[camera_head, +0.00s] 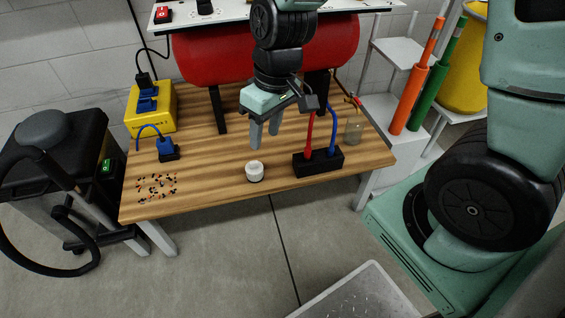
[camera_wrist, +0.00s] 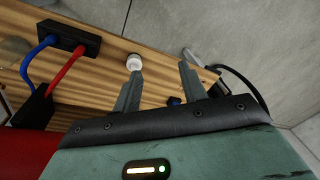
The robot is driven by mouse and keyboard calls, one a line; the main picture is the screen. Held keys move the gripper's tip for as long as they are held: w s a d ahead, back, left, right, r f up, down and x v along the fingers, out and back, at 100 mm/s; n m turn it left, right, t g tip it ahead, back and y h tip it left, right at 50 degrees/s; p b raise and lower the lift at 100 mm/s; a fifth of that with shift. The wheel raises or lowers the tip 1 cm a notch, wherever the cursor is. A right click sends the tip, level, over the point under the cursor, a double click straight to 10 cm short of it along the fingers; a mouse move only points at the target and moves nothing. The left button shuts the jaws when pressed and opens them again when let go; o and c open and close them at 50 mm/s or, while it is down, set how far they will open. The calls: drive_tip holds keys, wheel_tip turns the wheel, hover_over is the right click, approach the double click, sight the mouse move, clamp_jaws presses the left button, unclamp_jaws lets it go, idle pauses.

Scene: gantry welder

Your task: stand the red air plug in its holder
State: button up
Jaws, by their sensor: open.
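A black block-shaped holder (camera_head: 318,168) stands on the wooden table, right of centre, and shows at the upper left of the wrist view (camera_wrist: 75,37). A red hose (camera_head: 309,132) and a blue hose (camera_head: 333,137) run down to its top; both also show in the wrist view. The red air plug itself cannot be made out at the red hose's lower end, nor whether it is seated. My gripper (camera_head: 264,138) is open and empty, pointing down above the table, left of the holder and apart from it. Its fingers also show in the wrist view (camera_wrist: 160,67).
A small white-topped cylinder (camera_head: 254,168) stands near the table's front edge. A glass bottle (camera_head: 353,131) is right of the holder. A red tank (camera_head: 213,60) lies behind. A yellow box (camera_head: 150,108), a blue plug (camera_head: 166,150) and scattered bits (camera_head: 157,186) are at left.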

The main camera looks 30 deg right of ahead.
drive_tip(key=s+a+r+n, duration=0.1)
drive_tip(key=s+a+r, duration=0.2)
drive_tip(key=s, duration=0.4)
drive_tip(key=s+a+r+n+h, duration=0.1)
drive_tip(key=s+a+r+n, duration=0.1)
drive_tip(key=s, duration=0.6)
drive_tip(key=shift+s+a+r+g, duration=0.15)
drive_tip(key=shift+a+r+g, duration=0.25)
drive_tip(key=shift+r, duration=0.45)
drive_tip(key=shift+a, duration=0.1)
wheel_tip(320, 180, up, 21)
drive_tip(key=p, duration=2.1)
drive_tip(key=shift+o, duration=0.5)
